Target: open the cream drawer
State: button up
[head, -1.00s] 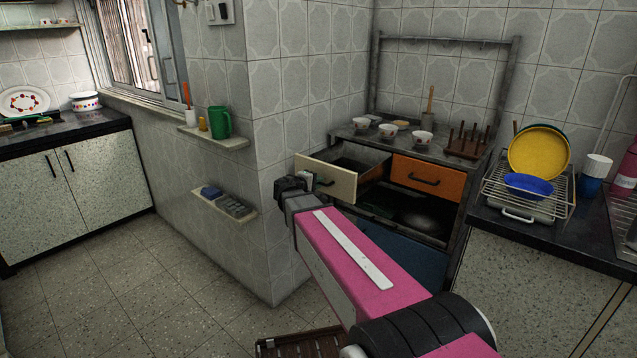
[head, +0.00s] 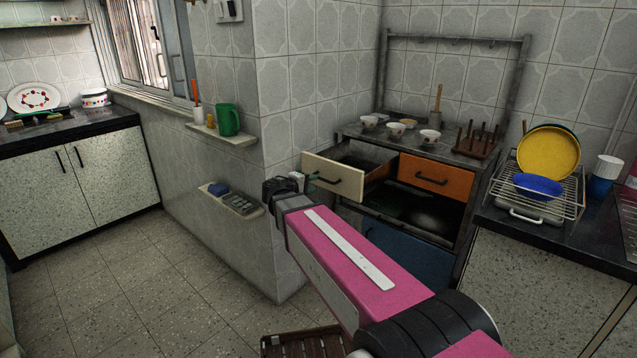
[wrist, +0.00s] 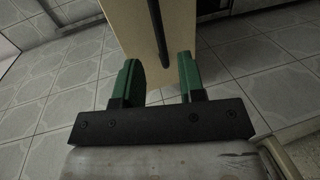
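The cream drawer (head: 333,175) is pulled out of the upper left of the dark cabinet, and its inside shows behind the front. Its dark bar handle (head: 327,179) is on the front panel. My gripper (head: 297,181) is just left of the drawer front and apart from the handle in the head view. In the wrist view the two green fingers (wrist: 161,82) are spread with nothing between them. The cream drawer front (wrist: 140,22) and the dark handle (wrist: 158,30) lie beyond the fingertips there.
A closed orange drawer (head: 430,174) sits to the right of the cream one. A blue panel (head: 402,249) is below the open shelf. Several bowls and a rack stand on the cabinet top. A tiled wall with a small ledge (head: 232,203) is to the left.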

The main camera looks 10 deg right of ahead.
jog(key=shift+v, duration=1.55)
jog(key=shift+f, duration=0.1)
jog(key=s+d+f+m+g+y, duration=0.2)
jog(key=s+d+f+g, duration=0.15)
jog(key=f, duration=0.25)
jog(key=s+d+f+m+g+y, duration=0.1)
jog(key=s+d+f+g+y, duration=0.1)
jog(key=s+d+f, duration=0.3)
jog(key=s+a+f+m+g+y, duration=0.3)
jog(key=s+f+y, duration=0.5)
jog(key=f, duration=0.3)
jog(key=shift+s+a+m+g, duration=0.2)
jog(key=shift+m+g, duration=0.35)
jog(key=shift+m, duration=0.25)
